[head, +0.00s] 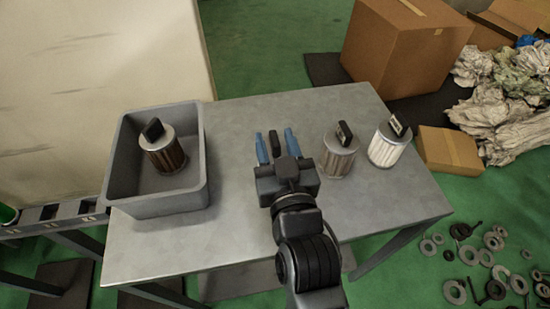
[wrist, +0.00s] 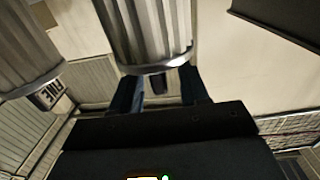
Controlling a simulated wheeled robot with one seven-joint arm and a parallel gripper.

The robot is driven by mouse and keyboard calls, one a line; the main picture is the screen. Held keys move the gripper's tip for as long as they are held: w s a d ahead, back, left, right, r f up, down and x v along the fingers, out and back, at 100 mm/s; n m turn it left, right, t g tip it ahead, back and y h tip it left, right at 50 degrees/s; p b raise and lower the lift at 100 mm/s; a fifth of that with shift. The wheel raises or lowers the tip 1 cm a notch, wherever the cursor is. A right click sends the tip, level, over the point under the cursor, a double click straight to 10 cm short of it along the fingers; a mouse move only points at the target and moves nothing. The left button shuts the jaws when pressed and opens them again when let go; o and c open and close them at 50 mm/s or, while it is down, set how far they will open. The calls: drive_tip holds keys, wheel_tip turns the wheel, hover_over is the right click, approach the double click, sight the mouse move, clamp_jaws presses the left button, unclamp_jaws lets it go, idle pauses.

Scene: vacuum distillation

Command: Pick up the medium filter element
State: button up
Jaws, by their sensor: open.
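A grey-beige pleated filter element (head: 339,158) with a black handle stands upright on the table, likely the medium one; its label is not readable. A whiter filter element (head: 387,148) stands to its right. A dark brown one (head: 167,157) is inside the grey bin. My gripper (head: 277,143) is open, left of the grey-beige element in the head view, its blue fingers apart. A black piece shows between them. In the wrist view a pleated cylinder (wrist: 155,35) with a metal rim is close ahead, near the fingers (wrist: 163,90); another, tagged FINE (wrist: 48,95), is at left.
The grey bin (head: 205,165) stands on the left of the metal table (head: 235,235). Bare tabletop lies between the bin and the standing elements. Cardboard boxes (head: 405,45), crumpled wrapping and metal rings are on the floor at right.

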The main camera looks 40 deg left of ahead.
drive_tip(key=shift+w+a, duration=0.35)
drive_tip(key=shift+a, duration=0.1)
clamp_jaws()
idle(0.4)
